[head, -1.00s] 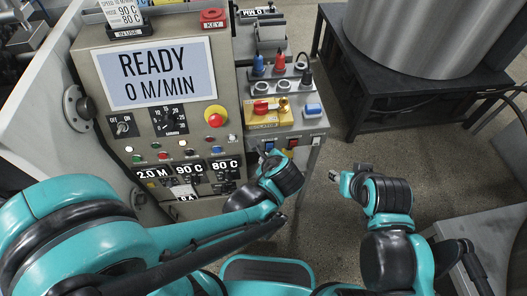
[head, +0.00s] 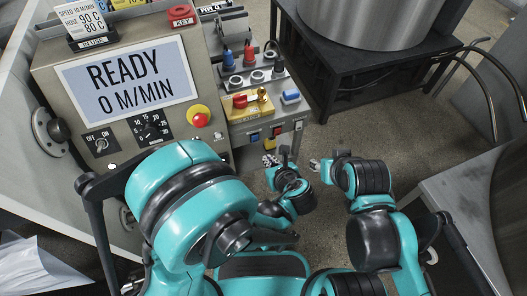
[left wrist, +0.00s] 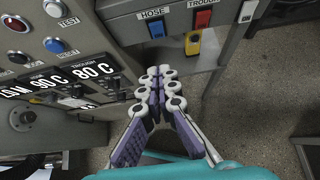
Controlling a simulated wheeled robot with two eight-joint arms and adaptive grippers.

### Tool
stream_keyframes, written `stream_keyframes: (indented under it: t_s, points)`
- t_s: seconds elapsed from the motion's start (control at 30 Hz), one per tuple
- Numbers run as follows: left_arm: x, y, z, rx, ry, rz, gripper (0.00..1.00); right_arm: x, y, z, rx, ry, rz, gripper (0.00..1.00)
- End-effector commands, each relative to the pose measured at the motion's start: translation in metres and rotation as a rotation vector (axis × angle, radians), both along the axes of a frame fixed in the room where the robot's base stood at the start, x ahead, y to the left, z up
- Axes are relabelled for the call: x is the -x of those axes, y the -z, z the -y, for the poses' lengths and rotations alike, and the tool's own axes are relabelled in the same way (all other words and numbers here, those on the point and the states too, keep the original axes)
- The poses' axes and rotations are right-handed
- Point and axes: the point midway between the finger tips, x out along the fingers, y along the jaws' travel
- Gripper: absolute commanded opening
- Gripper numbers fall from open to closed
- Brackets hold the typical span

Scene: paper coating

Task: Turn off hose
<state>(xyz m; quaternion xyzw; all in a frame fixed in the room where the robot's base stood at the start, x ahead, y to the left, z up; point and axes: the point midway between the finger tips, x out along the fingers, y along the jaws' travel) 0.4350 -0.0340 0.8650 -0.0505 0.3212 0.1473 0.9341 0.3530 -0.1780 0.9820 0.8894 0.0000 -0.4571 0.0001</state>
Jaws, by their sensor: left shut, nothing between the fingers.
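The hose switch is a blue rocker (left wrist: 156,28) under a HOSE label on the grey box, in the left wrist view. It also shows as a small blue switch (head: 254,137) on the front of the box in the head view. My left gripper (left wrist: 156,74) is shut and empty, below and in front of the switch and apart from it. In the head view it (head: 270,160) is small, just below the box front. My right gripper (head: 315,165) hangs to the right, clear of the box; its jaws are too small to read.
A red rocker (left wrist: 203,19) labelled TROUGH sits right of the hose switch. A yellow part (left wrist: 194,43) hangs below it. The control panel (head: 60,78) stands left, with a red emergency button (head: 200,120). A black stand (head: 345,75) carries a metal drum behind. Floor between is free.

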Motion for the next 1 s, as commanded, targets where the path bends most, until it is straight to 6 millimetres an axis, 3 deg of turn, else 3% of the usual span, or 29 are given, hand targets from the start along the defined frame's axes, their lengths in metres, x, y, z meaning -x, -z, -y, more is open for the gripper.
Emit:
stream_keyframes:
  t_s: [0.43, 0.7, 1.0]
  points:
    - [-0.068, 0.06, -0.023, 0.002, -0.005, -0.001, 0.0, 0.0, 0.038, 0.0, 0.0, 0.0, 0.0, 0.4]
    - [-0.1, 0.053, -0.033, 0.0, -0.003, 0.0, 0.0, 0.0, 0.044, 0.0, 0.0, 0.0, 0.0, 0.4]
    - [-0.105, 0.051, -0.035, 0.0, -0.001, -0.001, 0.0, 0.0, 0.045, 0.0, 0.0, 0.0, 0.0, 0.4]
